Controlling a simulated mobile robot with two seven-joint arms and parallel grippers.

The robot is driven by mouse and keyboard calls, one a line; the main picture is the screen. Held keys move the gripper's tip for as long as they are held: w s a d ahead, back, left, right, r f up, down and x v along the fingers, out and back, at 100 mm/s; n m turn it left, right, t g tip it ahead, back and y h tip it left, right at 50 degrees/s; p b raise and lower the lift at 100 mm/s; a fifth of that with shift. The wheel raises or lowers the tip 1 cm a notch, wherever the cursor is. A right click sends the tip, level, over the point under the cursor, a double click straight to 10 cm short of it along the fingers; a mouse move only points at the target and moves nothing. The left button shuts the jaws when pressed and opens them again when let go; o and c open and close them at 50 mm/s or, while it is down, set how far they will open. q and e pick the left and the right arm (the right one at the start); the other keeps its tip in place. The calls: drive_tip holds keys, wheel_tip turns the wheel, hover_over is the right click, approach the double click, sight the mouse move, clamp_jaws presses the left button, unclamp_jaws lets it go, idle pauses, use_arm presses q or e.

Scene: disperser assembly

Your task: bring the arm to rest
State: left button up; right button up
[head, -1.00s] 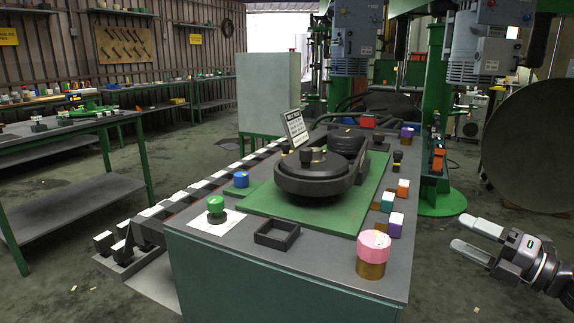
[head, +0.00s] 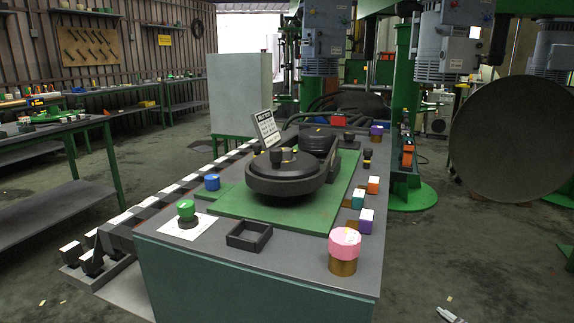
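Only the tip of my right gripper (head: 449,314) shows, at the bottom edge of the head view, to the right of the workbench and over the floor. The rest of it is cut off, so its opening cannot be told. My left gripper is out of view. The workbench (head: 262,274) carries a round black disperser assembly (head: 284,178) on a green plate (head: 270,209). No gripper touches anything on it.
On the bench stand a pink-topped cylinder (head: 344,244), a green knob (head: 186,209), a blue cylinder (head: 212,182), a black square frame (head: 249,236) and several small coloured blocks. A large dark disc (head: 513,138) stands at the right. Floor between is clear.

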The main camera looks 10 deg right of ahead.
drive_tip(key=s+a+f+m+g+y, duration=0.15)
drive_tip(key=s+a+f, duration=0.25)
drive_tip(key=s+a, duration=0.65)
drive_tip(key=s+a+f+m+g+y, duration=0.1)
drive_tip(key=s+a+f+m+y, duration=0.2)
drive_tip(key=s+a, duration=0.75)
wheel_tip(320, 180, up, 11)
drive_tip(key=w+n+p, duration=0.1)
drive_tip(key=p, duration=1.3)
drive_tip(key=shift+w+h, duration=0.25)
drive_tip(key=shift+h, duration=0.1)
drive_tip(key=shift+a+f+n, duration=0.1)
drive_tip(key=shift+f+n, duration=0.1)
drive_tip(key=shift+n, duration=0.05)
